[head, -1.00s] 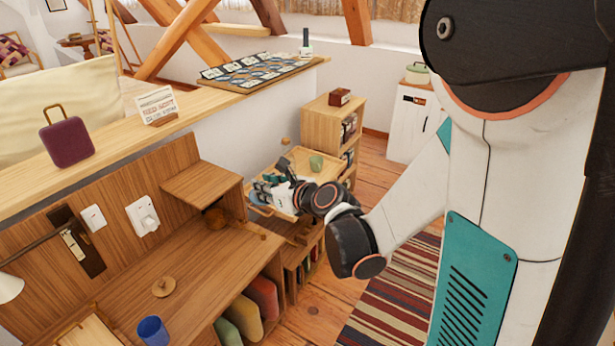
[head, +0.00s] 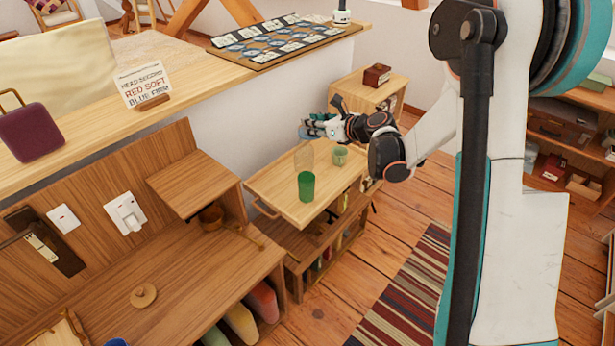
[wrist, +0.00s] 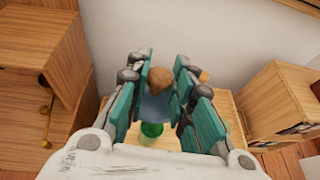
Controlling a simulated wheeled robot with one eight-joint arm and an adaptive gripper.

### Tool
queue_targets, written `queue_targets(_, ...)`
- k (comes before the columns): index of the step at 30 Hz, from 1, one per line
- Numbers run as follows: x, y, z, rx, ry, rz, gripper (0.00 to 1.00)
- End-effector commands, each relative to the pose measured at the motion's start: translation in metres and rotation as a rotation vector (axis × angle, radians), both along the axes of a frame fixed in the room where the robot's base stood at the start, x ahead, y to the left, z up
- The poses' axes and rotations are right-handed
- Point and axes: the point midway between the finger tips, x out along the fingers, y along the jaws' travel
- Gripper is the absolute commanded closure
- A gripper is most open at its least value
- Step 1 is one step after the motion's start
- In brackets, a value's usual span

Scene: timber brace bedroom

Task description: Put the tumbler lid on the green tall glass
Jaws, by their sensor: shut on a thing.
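The green tall glass (head: 306,186) stands upright on the light wooden top of a low shelf unit. My gripper (head: 308,128) is above and behind it in the head view, apart from it. In the wrist view my gripper (wrist: 165,92) is shut on a pale blue-grey piece (wrist: 155,106), which looks like the tumbler lid. A brown round knob (wrist: 160,80) shows between the fingers; I cannot tell whether it belongs to the lid or to something behind. A green glass (wrist: 152,130) shows below the fingers; which one is unclear.
A clear vessel (head: 304,155) stands just behind the tall glass, and a shorter green cup (head: 339,155) to its right. A wooden cabinet with a red-brown box (head: 377,75) is behind. The desk (head: 180,275) with a wooden knobbed disc (head: 144,296) is at the left.

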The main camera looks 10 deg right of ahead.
Motion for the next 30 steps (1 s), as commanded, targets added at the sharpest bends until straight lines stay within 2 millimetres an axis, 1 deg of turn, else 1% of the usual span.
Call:
queue_targets(1, 0.016, -0.002, -0.007, 0.001, -0.002, 0.025, 0.98)
queue_targets(3, 0.032, -0.003, -0.015, 0.003, -0.006, 0.059, 0.98)
queue_targets(6, 0.048, -0.003, -0.024, 0.004, -0.012, 0.100, 0.98)
queue_targets(9, 0.059, -0.003, -0.031, 0.006, -0.019, 0.127, 0.98)
queue_targets(14, 0.065, -0.003, -0.041, 0.008, -0.022, 0.147, 0.98)
queue_targets(17, 0.066, -0.003, -0.059, 0.007, -0.023, 0.148, 0.98)
queue_targets(24, 0.065, -0.003, -0.119, 0.007, -0.023, 0.147, 0.98)
queue_targets(30, 0.065, -0.003, -0.165, 0.007, -0.023, 0.147, 0.98)
